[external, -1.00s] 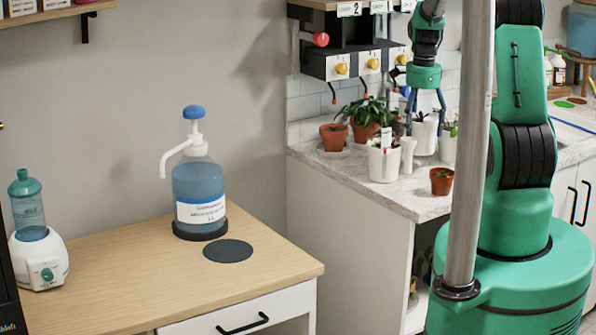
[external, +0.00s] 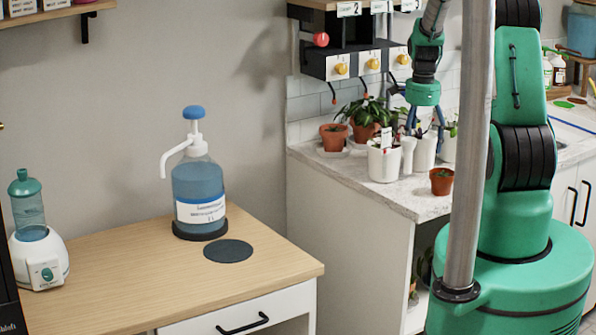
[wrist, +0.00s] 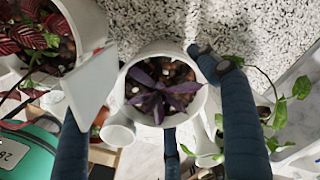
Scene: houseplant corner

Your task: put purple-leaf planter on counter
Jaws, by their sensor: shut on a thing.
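The purple-leaf planter (wrist: 163,95) is a white pot with dark soil and pointed purple leaves, seen from above in the wrist view. In the external view the white pot (external: 424,156) is upright, low over or on the marble counter (external: 350,180); I cannot tell whether its base touches. My gripper (external: 423,128) points down and is shut on this planter. In the wrist view its blue fingers (wrist: 150,95) stand on both sides of the pot, with one fingertip at the rim.
A white planter (external: 383,163) with a tag and red-patterned leaves (wrist: 28,40) stands close by at left. A white flared piece (external: 408,153) is right beside the held pot. Terracotta pots (external: 441,182) stand in front and behind (external: 334,138). Dispensers (external: 345,65) hang above.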

